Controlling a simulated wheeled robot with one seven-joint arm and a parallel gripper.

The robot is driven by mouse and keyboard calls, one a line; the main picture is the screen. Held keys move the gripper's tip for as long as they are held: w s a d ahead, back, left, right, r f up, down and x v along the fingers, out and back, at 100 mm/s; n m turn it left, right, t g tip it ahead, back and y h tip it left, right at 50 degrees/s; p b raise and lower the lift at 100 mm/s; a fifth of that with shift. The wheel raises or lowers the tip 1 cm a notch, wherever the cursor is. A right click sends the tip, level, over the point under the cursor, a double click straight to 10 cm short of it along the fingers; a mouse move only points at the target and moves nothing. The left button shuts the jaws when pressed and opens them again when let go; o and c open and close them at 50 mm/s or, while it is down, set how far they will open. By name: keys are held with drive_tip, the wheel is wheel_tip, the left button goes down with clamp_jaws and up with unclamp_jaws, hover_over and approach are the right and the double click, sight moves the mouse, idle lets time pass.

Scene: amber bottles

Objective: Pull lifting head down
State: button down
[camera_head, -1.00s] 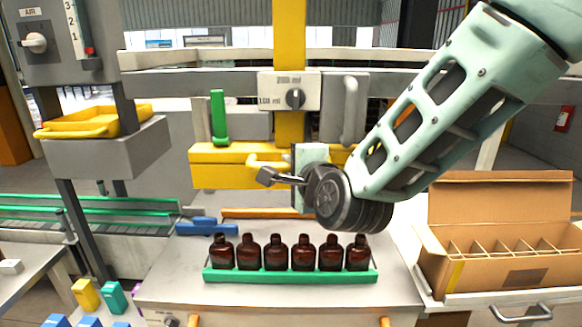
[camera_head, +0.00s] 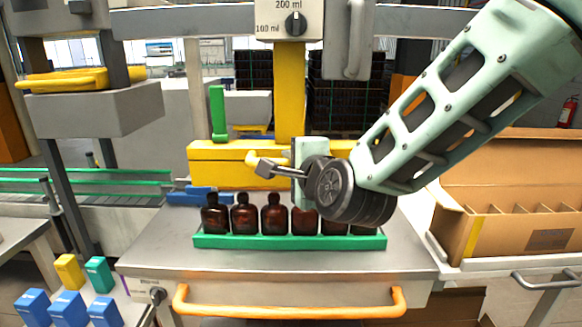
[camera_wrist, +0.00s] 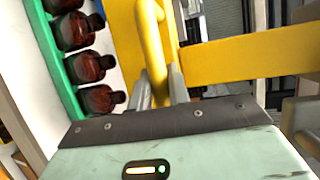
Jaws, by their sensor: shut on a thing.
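The lifting head is a yellow crossbeam (camera_head: 230,151) on a yellow upright column (camera_head: 290,90), low above the bottles in the head view. A curved yellow handle (camera_head: 251,158) sticks out from its front. My gripper (camera_head: 263,168) is shut on this handle; in the wrist view, its two grey fingers (camera_wrist: 161,88) stand either side of the handle bar (camera_wrist: 150,40). The beam also shows in the wrist view (camera_wrist: 250,52). Amber bottles (camera_head: 243,215) stand upright in a row in a green rack (camera_head: 290,242) below the head. My wrist partly hides the bottles on the right.
A green lever (camera_head: 218,112) rises from the beam's left. The dial box (camera_head: 284,20) is above on the column. A divided cardboard box (camera_head: 500,238) stands at the right. Blue, yellow and green blocks (camera_head: 67,308) sit at lower left. An orange rail (camera_head: 290,307) edges the bench front.

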wheel_tip(320, 180, down, 6)
drive_tip(key=b, duration=0.5)
drive_tip(key=shift+s+f, duration=0.1)
drive_tip(key=c, duration=1.3)
unclamp_jaws()
drive_tip(key=shift+c, duration=0.2)
drive_tip(key=b+v, duration=0.3)
drive_tip(key=v, duration=1.4)
